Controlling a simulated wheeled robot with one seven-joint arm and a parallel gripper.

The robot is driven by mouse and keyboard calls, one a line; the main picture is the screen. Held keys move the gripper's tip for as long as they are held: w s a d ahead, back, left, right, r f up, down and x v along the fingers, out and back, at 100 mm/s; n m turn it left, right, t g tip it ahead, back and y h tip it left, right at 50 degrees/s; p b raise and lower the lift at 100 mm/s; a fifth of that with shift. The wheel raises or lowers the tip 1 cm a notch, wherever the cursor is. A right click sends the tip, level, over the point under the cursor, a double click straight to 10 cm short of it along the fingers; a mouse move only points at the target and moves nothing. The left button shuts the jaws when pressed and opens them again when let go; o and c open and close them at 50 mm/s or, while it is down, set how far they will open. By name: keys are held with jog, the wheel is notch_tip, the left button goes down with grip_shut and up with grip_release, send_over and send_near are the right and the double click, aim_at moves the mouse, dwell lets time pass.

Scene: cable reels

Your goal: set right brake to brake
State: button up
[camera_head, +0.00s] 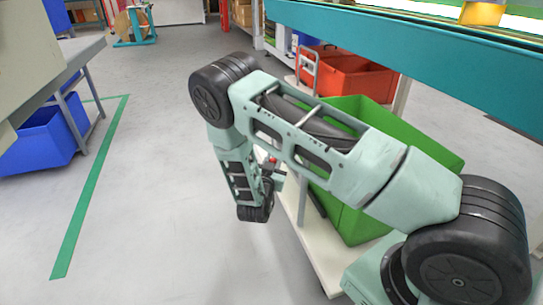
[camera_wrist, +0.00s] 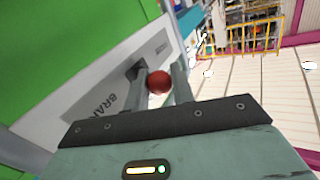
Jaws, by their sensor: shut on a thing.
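In the wrist view, a round red knob (camera_wrist: 159,83) sits between the two fingers of my gripper (camera_wrist: 161,70). The gripper is shut on this knob. A grey-white panel (camera_wrist: 75,88) lies beside the left finger, with large dark letters reading "BRAK", the rest cut off by my gripper. Smaller marking farther along the panel is too small to read. The lever's stem and its exact angle are hidden by the fingers. In the head view, my arm folds down toward the cart, and its end is mostly hidden behind my own links.
A green bin (camera_head: 435,145) stands on a pale cart (camera_head: 318,262), with a red bin (camera_head: 352,76) behind. A teal beam (camera_head: 410,45) crosses the upper right. A blue bin (camera_head: 40,138) is under a bench at left. The grey floor (camera_head: 150,200) between is clear.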

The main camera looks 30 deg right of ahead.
jog(key=shift+s+t, duration=0.1)
jog(key=shift+t, duration=0.2)
jog(key=o, duration=0.9)
jog(key=shift+r+p+v, duration=0.15)
jog(key=shift+p+v, duration=1.35)
jog(key=shift+v, duration=2.85)
jog(key=shift+r+p+v, duration=0.15)
jog(key=shift+p+v, duration=1.35)
jog(key=shift+v, duration=2.9)
